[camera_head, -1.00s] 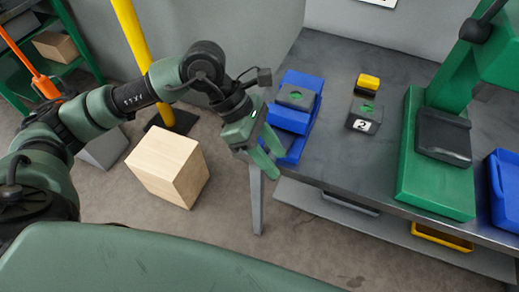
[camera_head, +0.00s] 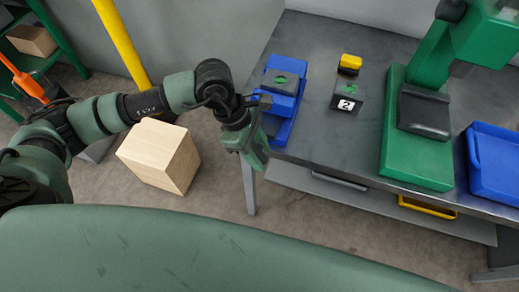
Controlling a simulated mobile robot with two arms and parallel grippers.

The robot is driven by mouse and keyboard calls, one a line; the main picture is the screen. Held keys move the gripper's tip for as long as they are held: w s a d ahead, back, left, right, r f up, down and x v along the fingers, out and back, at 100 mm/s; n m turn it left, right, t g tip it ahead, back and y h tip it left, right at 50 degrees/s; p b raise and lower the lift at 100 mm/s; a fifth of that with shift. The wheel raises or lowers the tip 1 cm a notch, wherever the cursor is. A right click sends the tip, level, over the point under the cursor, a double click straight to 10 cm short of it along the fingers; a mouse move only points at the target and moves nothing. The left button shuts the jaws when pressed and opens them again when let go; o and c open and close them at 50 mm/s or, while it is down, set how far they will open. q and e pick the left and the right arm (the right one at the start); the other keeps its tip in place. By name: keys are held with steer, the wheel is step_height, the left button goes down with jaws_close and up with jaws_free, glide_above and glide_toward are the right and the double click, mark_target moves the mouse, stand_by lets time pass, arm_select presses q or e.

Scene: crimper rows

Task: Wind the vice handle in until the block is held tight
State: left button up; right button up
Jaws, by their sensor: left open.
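A blue vice (camera_head: 275,127) sits at the left front edge of the grey workbench. A dark block (camera_head: 281,82) with a green mark on top sits in it; I cannot tell how close the jaws are to it. I cannot make out the vice handle; the front of the vice is partly behind my left gripper. My left gripper (camera_head: 258,158) is open, fingers pointing down, just in front of the vice near the bench edge. I cannot tell whether it touches anything. My right gripper is out of view.
A dark block marked 2 (camera_head: 346,100) with a yellow part (camera_head: 350,63) stands right of the vice. A green press (camera_head: 416,160) and a blue bin (camera_head: 493,165) are further right. A wooden box (camera_head: 158,155) and yellow post (camera_head: 121,42) stand left of the bench.

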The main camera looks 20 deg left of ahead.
mark_target(256, 148)
arm_select(q)
jaws_close()
stand_by(1.2)
jaws_free()
steer(key=b+v, duration=0.2)
steer(key=v, duration=0.5)
steer(key=shift+a, duration=0.1)
steer(key=shift+a+r, duration=0.1)
steer(key=shift+r, duration=0.3)
